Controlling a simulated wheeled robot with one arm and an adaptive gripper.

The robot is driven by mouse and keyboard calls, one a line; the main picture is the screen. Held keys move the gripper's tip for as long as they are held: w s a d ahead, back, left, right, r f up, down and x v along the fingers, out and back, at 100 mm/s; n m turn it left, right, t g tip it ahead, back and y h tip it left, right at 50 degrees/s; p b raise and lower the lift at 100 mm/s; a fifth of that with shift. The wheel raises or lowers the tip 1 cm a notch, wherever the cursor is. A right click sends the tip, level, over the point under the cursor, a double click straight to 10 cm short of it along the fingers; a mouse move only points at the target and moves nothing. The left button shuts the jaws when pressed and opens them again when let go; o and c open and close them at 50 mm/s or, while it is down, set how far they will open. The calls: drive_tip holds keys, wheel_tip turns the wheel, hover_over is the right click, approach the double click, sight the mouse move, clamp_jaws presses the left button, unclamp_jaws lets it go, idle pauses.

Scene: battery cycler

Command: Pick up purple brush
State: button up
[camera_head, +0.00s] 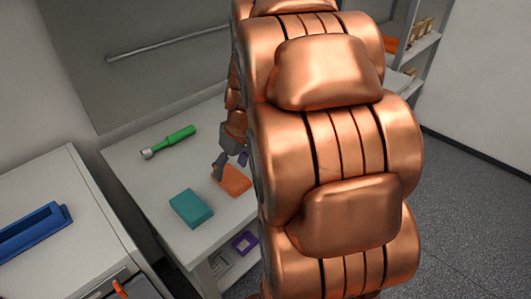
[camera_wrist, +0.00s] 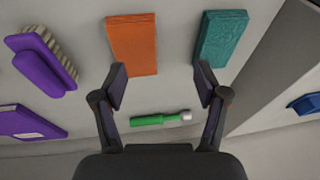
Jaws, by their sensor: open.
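The purple brush (camera_wrist: 38,62) lies at the upper left in the wrist view, with its pale bristles along one side. It is left of my gripper and apart from it. My gripper (camera_wrist: 160,74) is open, with nothing between its fingers. In the head view my gripper (camera_head: 221,163) is over the table by the orange block, partly hidden by my arm. A small dark purple patch (camera_head: 242,159) shows beside my arm in the head view; I cannot tell whether it is the brush.
An orange block (camera_head: 233,181), a teal block (camera_head: 190,208) and a green-handled tool (camera_head: 169,142) lie on the white table (camera_head: 150,177). A purple box-like item (camera_head: 244,243) sits lower down. A blue tray (camera_head: 35,232) rests on the cabinet at left.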

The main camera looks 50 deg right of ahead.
drive_tip(key=shift+t+h, duration=0.7)
drive_tip(key=shift+t, duration=0.2)
drive_tip(key=d, duration=0.5)
drive_tip(key=w+d, duration=0.1)
drive_tip(key=d, duration=0.4)
drive_tip(key=w+d+f, duration=0.1)
drive_tip(key=d, duration=0.5)
drive_tip(key=shift+f, duration=0.1)
drive_tip(key=shift+w+d+f, duration=0.15)
drive_tip(key=shift+d+f, duration=0.05)
drive_tip(key=shift+p+x, duration=0.35)
drive_tip(key=shift+x, duration=0.65)
drive_tip(key=shift+p+x, duration=1.15)
drive_tip(key=shift+x, duration=1.55)
drive_tip(key=shift+d, duration=0.15)
drive_tip(key=c, duration=1.3)
